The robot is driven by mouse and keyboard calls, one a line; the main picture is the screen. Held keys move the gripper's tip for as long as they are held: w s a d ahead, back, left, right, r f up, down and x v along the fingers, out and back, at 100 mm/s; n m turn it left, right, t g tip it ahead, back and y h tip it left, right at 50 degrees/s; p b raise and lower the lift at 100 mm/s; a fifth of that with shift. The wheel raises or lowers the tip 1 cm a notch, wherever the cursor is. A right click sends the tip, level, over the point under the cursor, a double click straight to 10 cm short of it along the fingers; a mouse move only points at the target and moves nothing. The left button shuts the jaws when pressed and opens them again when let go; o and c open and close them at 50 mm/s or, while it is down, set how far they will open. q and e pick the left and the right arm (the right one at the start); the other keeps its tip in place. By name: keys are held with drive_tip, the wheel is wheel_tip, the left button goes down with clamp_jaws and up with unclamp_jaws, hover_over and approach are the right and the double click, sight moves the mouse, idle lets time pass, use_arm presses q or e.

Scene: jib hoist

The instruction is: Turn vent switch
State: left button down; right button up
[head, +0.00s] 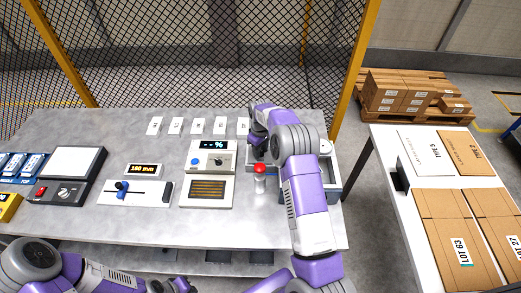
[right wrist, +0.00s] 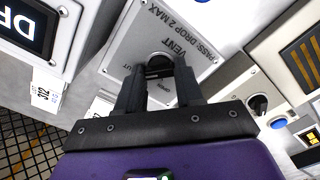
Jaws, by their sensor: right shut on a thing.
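The vent switch (right wrist: 160,62) is a dark knob on a grey panel (right wrist: 205,38) marked "VENT" and "PASS: DROP 2 MAX" in the right wrist view. My right gripper (right wrist: 160,80) has its two black fingers on either side of the knob, shut on it. In the head view my right gripper (head: 258,142) is at the far right part of the bench, and the arm and gripper hide the switch. The knob's exact angle is hard to read between the fingers. My left gripper (head: 178,286) is at the bottom edge, partly cut off, away from the panel.
A red-topped post (head: 260,170) stands just in front of my right gripper. A meter box (head: 213,157) with a "%" display and knob is to the left. A slider unit (head: 135,192) and a scale (head: 75,163) lie farther left. A mesh fence rises behind the bench.

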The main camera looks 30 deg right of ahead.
drive_tip(key=n+b, duration=0.1)
drive_tip(key=n, duration=0.7)
drive_tip(key=shift+b, duration=0.35)
drive_tip(key=n, duration=0.4)
drive_tip(key=shift+n, duration=0.3)
drive_tip(key=n, duration=0.4)
drive_tip(key=shift+d+n, duration=0.1)
drive_tip(key=shift+n, duration=0.2)
drive_tip(key=o, duration=1)
drive_tip(key=shift+o, duration=0.2)
drive_tip(key=shift+r, duration=3.8)
